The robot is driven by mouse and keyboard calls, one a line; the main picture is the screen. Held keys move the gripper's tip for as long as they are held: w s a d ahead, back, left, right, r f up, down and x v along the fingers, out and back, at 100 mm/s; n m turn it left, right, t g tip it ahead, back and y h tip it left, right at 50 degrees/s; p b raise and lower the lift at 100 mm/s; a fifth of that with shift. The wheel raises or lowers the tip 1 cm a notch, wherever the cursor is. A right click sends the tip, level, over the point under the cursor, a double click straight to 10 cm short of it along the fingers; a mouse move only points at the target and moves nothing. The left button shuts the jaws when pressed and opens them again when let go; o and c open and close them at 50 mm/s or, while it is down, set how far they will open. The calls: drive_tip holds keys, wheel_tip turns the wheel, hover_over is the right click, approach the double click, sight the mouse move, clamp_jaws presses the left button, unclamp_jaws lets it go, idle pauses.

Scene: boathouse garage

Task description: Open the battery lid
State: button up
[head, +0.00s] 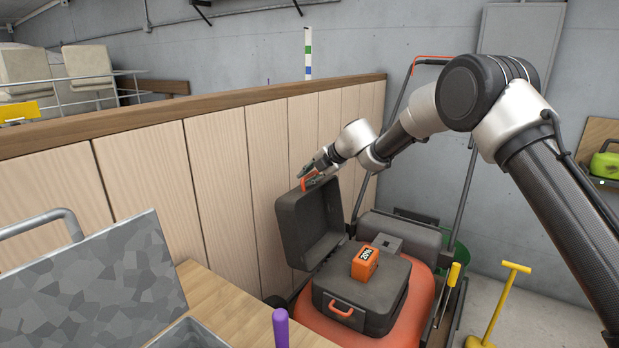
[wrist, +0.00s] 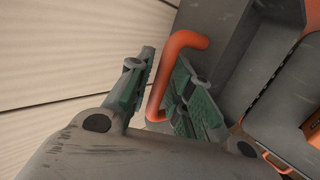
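The dark grey battery lid (head: 297,229) stands raised, roughly upright, at the back left of the dark grey battery box (head: 362,303) in the head view. Its orange handle (head: 308,181) is at the top edge. My gripper (head: 314,170) is at this handle. In the wrist view the orange handle (wrist: 158,92) lies between my two green-padded fingers (wrist: 162,84), close to the right finger, with a gap to the left one. The fingers look apart, not clamped. An orange block (head: 365,263) with black figures sits on top of the box. The box's front has another orange handle (head: 341,308).
A wooden plank partition (head: 215,145) runs close behind the lid. The box sits on an orange mower-like machine (head: 415,290) with a tall push handle. A wooden bench (head: 235,305) with a grey case (head: 95,290) is at left. A yellow-handled tool (head: 495,305) stands at right.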

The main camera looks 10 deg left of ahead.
drive_tip(key=v, duration=1.2)
